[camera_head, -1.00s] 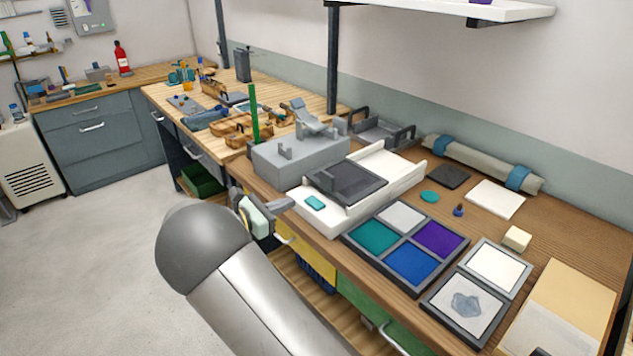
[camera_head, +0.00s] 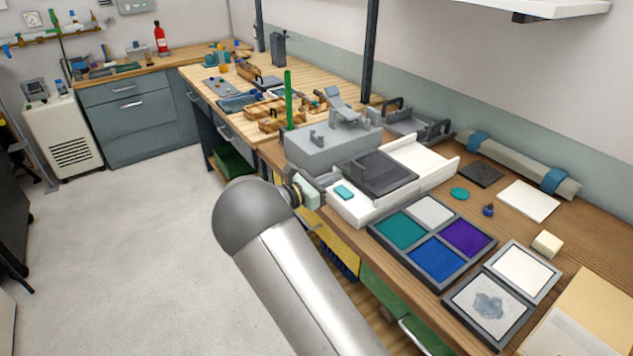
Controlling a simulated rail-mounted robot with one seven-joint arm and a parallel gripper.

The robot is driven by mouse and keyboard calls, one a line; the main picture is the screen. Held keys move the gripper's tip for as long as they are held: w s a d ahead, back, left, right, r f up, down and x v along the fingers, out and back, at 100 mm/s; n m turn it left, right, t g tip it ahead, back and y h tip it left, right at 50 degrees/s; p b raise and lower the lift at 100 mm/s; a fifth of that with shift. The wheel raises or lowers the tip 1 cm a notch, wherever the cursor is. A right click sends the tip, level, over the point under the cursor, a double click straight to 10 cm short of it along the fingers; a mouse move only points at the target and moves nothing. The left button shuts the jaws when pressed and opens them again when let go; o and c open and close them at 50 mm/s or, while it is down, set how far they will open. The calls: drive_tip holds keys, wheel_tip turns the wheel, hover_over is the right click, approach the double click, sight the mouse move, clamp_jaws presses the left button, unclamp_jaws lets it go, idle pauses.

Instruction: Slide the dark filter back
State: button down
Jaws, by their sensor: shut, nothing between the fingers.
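The dark filter (camera_head: 380,174) is a dark grey framed panel lying flat across the white slide base (camera_head: 425,160). White base shows on both sides of it, with more bare track toward the back right. A teal pad (camera_head: 344,192) lies on the front left end of the base. My gripper (camera_head: 321,180) is shut and empty at the base's front left corner, left of the filter and apart from it. Its fingertips are small and partly hidden, so I cannot tell whether they touch the base.
A grey block with a stepped top (camera_head: 330,147) and a green rod (camera_head: 288,100) stand behind the gripper. A tray of coloured panes (camera_head: 433,233) is at the front right. A rolled cloth (camera_head: 520,163) lies near the wall. Open floor lies to the left.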

sight(357, 168)
drive_tip(key=p+x, duration=0.1)
drive_tip(key=x, duration=0.4)
drive_tip(key=shift+w+d, duration=0.15)
drive_tip(key=shift+d, duration=0.15)
